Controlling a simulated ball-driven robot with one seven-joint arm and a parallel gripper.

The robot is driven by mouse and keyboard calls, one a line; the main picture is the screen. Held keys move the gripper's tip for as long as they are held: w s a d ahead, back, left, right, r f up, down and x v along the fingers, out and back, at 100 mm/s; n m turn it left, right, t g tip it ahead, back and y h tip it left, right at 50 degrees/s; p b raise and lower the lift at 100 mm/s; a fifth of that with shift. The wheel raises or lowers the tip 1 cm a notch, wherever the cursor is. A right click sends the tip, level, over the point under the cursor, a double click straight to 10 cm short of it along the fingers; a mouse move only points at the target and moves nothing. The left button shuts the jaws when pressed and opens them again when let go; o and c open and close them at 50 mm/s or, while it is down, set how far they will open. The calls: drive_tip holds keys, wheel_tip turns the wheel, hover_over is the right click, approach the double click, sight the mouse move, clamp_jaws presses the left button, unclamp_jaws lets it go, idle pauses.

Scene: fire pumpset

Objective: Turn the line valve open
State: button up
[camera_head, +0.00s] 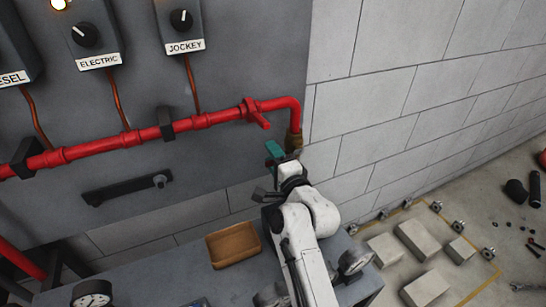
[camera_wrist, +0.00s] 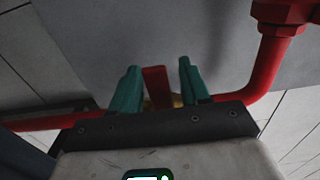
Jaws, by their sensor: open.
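The line valve has a red lever (camera_head: 257,115) on the red pipe (camera_head: 190,123) that runs along the grey panel. In the head view it slants down to the right, just above my gripper (camera_head: 276,151). My gripper is open, with teal fingers apart. In the wrist view the red lever (camera_wrist: 156,86) appears between the fingers of my gripper (camera_wrist: 158,66), nearer the left one. I cannot tell whether either finger touches it. A brass piece (camera_wrist: 177,100) shows partly behind the lever. The lever's lower part is hidden by my gripper body.
Selector boxes marked ELECTRIC (camera_head: 98,62) and JOCKEY (camera_head: 185,46) hang above the pipe. A black bar (camera_head: 127,189) juts from the panel below it. A brown tray (camera_head: 233,244) and gauges (camera_head: 92,293) sit on the bench. Grey blocks (camera_head: 418,238) lie on the floor at right.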

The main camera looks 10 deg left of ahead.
clamp_jaws()
idle(0.5)
